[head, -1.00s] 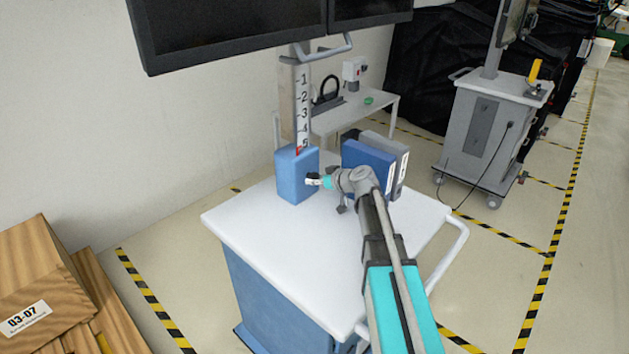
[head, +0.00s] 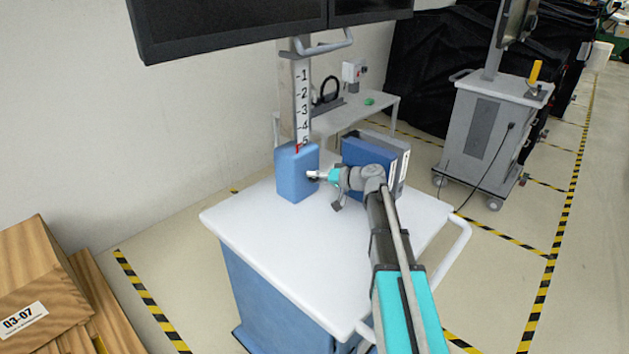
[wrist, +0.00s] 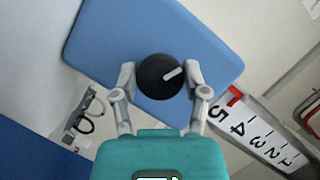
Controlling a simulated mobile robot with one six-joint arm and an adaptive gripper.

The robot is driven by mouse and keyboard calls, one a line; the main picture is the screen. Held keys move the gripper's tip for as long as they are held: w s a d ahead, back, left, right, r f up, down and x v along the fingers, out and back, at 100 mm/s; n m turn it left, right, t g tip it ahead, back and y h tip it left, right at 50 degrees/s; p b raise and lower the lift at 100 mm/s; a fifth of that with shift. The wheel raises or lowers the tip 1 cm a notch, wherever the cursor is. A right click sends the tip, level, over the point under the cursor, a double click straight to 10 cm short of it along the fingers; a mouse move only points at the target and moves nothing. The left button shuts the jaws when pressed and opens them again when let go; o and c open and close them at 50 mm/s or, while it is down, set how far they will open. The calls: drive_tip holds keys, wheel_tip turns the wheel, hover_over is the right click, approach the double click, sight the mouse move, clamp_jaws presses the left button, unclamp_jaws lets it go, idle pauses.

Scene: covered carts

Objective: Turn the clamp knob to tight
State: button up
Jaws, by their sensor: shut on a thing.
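The clamp knob is a round black knob (wrist: 158,77) with a white pointer line, on the face of a blue box (head: 293,176). In the wrist view the box (wrist: 125,35) looks tilted, and the pointer aims up and right. My gripper (wrist: 160,80) has a finger on each side of the knob and is shut on it. In the head view my gripper (head: 314,175) reaches the box's right face from the right and mostly hides the knob. A column with a number scale (head: 303,95) rises from behind the box, with a red mark near its lower end.
The box stands on a white-topped cart (head: 290,235). Blue and grey binders (head: 368,165) stand close behind my wrist. Dark monitors (head: 235,25) hang above. A small table (head: 350,117) is behind. The front of the cart top is clear.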

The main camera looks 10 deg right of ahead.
drive_tip(key=shift+s, duration=0.15)
idle(0.3)
drive_tip(key=o, duration=1)
drive_tip(key=shift+o, duration=0.7)
